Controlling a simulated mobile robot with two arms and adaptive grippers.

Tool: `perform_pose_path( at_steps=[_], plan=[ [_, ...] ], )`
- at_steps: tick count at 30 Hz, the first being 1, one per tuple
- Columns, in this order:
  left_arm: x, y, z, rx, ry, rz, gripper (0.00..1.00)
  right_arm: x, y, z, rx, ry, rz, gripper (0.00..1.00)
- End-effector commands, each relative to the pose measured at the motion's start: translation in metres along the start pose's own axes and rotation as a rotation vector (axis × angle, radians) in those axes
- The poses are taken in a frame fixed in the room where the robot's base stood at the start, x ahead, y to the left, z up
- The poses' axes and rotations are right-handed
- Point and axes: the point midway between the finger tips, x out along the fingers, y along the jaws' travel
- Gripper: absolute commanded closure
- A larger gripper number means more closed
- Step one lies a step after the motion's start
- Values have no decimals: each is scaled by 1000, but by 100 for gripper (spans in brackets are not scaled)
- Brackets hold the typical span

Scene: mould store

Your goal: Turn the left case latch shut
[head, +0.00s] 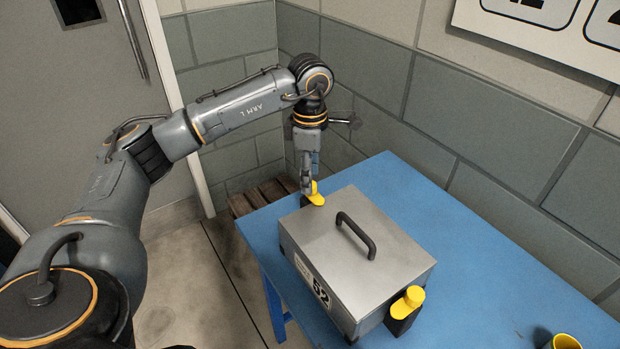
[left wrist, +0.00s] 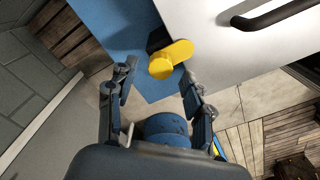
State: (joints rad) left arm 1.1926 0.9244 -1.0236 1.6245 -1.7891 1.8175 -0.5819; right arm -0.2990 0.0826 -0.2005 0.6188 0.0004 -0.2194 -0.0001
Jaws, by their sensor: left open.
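A grey metal case (head: 358,258) with a black handle (head: 356,236) on its lid and a label reading 52 stands on a blue table (head: 480,270). The yellow left latch (head: 316,199) is at the case's far left side. In the left wrist view, this latch (left wrist: 172,59) has a black base beside it and slants down-left, its lower end away from the case. A yellow right latch (head: 409,300) on a black base is at the near right side. My left gripper (head: 309,187) points down at the left latch. Its open, empty fingers (left wrist: 157,86) lie on both sides, just short of it.
A yellow cup-like object (head: 565,341) stands at the table's near right. A wooden slatted pallet (head: 262,196) lies on the floor behind the table's left corner. A block wall (head: 480,120) rises behind the table. The table right of the case is mostly clear.

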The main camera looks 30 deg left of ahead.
Motion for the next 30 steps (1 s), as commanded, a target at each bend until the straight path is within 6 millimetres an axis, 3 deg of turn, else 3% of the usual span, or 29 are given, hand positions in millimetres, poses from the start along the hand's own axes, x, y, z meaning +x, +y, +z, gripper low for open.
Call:
perform_pose_path(
  at_steps=[6,13,18,30],
  plan=[
    [-50,1,1,0,-4,5,49,0,-1,0,1,0,-2,28],
    [-89,1,0,1,-3,3,49,0,-2,0,1,0,-2,28],
    [-101,0,0,0,-2,2,49,0,-2,0,1,0,-2,28],
    [-102,0,0,1,-1,0,49,0,-2,0,1,0,-2,28]
  ],
)
